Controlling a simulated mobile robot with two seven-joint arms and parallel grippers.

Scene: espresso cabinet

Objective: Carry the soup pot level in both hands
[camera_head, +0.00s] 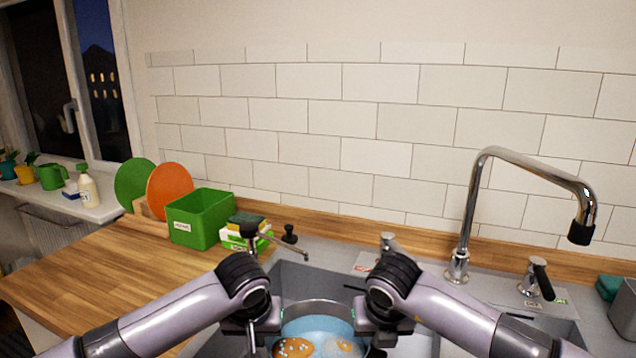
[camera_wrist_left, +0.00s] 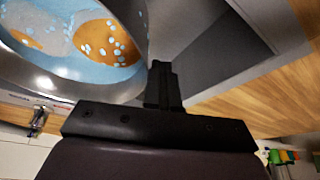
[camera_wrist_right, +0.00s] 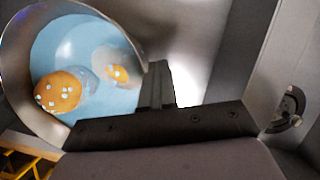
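The soup pot (camera_head: 311,308) is a round metal pot in the sink area, cut off by the lower edge of the head view. It holds something pale blue with orange and pale round shapes and white specks. It also shows in the left wrist view (camera_wrist_left: 45,82) and the right wrist view (camera_wrist_right: 20,95). My left gripper (camera_head: 262,330) is at its left side and my right gripper (camera_head: 366,328) at its right side. In both wrist views the fingers are close together against the pot's side. The handles and the pot's bottom are hidden.
The grey sink (camera_head: 292,277) surrounds the pot. A tall chrome tap (camera_head: 470,215) stands behind right, with a lever (camera_head: 537,280) beside it. A green box (camera_head: 201,218) and sponges (camera_head: 246,222) stand behind left. The wooden counter (camera_head: 95,275) at left has free room.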

